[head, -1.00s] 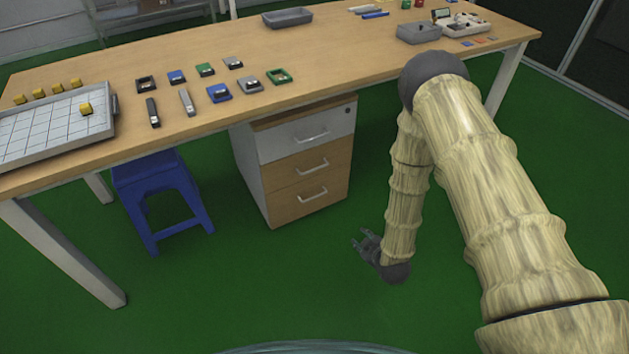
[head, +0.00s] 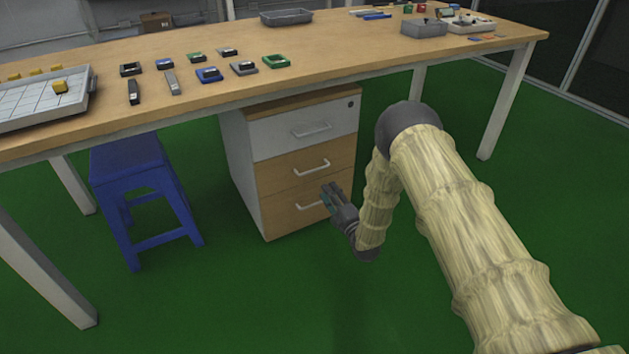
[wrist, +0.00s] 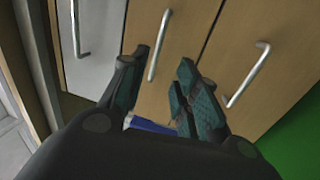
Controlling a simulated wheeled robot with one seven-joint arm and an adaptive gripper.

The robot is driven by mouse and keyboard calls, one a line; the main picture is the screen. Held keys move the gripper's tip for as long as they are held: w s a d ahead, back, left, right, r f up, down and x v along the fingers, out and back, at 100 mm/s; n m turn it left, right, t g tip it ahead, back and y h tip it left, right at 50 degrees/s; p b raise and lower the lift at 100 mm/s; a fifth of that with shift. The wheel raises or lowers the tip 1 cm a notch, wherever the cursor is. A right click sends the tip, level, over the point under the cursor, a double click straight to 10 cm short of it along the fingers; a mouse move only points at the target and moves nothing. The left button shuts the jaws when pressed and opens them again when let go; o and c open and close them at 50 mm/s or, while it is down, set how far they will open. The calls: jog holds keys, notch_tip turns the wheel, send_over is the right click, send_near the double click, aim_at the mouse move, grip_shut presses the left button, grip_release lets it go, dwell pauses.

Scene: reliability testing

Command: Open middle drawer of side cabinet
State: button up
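The side cabinet (head: 240,168) stands under the table, with a white top drawer (head: 283,134) and two wood-coloured drawers below. The middle drawer (head: 283,172) is shut and has a pale bar handle (head: 312,167). My gripper (head: 327,192) is in front of the cabinet's lower right side, overlapping the bottom drawer in the head view. In the wrist view my gripper (wrist: 165,80) is open and empty, its fingers apart and pointing at the drawer fronts. The middle handle (wrist: 158,45) shows between the fingertips, beyond them. No contact with it is visible.
The bottom drawer handle (wrist: 247,75) lies to the right in the wrist view, the top drawer handle (wrist: 80,28) to the left. A blue stool (head: 130,165) stands left of the cabinet. The table (head: 330,75) overhangs the cabinet. Green floor in front is clear.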

aim_at(314, 170)
jog(key=b+x, duration=0.4)
jog(key=x, duration=0.7)
jog(key=shift+a+r, duration=0.2)
grip_shut()
